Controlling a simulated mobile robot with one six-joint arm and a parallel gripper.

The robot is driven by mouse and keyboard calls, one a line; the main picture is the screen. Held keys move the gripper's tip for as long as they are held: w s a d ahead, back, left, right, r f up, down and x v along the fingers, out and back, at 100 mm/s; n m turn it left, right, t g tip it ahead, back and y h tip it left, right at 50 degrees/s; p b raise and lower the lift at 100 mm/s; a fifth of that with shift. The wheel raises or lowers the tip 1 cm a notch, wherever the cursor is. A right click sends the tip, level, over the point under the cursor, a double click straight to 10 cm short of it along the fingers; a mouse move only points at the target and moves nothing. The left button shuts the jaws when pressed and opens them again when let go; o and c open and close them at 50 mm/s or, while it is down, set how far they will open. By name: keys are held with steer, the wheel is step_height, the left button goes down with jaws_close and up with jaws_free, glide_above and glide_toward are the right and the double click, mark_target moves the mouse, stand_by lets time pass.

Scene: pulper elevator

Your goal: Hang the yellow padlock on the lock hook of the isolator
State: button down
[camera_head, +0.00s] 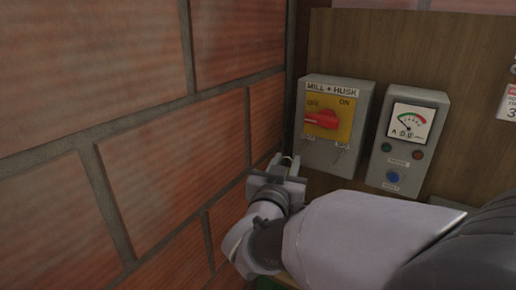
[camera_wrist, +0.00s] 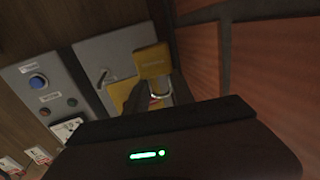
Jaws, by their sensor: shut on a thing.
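The isolator (camera_head: 337,125) is a grey box labelled MILL + HUSK, with a yellow plate and a red handle (camera_head: 322,119) pointing to OFF. A small thin metal piece, apparently the lock hook (camera_head: 341,146), sits low on its right front; it also shows in the wrist view (camera_wrist: 103,77). My gripper (camera_head: 284,162) is at the lower left of the isolator, near the brick wall. In the turned-over wrist view, the yellow padlock (camera_wrist: 152,61) is at the fingertips, its bright shackle partly hidden between the fingers. The padlock is apart from the hook. I cannot make it out in the head view.
A grey meter box (camera_head: 411,140) with a dial, lamps and a blue button hangs right of the isolator on a wooden board (camera_head: 385,50). The brick wall (camera_head: 150,175) fills the left, close beside my gripper. Paper tags hang at the far right.

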steer(key=shift+w+d+f+p, duration=0.1)
steer(key=shift+w+d+p, duration=0.15)
steer(key=shift+w+d, duration=0.45)
steer(key=shift+w+d+f+p, duration=0.15)
steer(key=shift+w+d, duration=0.25)
steer(key=shift+w, duration=0.5)
steer(key=shift+w+d+r+p, duration=0.1)
steer(key=shift+w+d+p, duration=0.2)
steer(key=shift+w+d, duration=0.4)
steer(key=shift+w+d+f+b, duration=0.3)
steer(key=shift+w+f+b, duration=0.45)
steer(key=shift+b, duration=0.25)
steer(key=shift+r, duration=0.1)
steer(key=c, duration=1)
jaws_free()
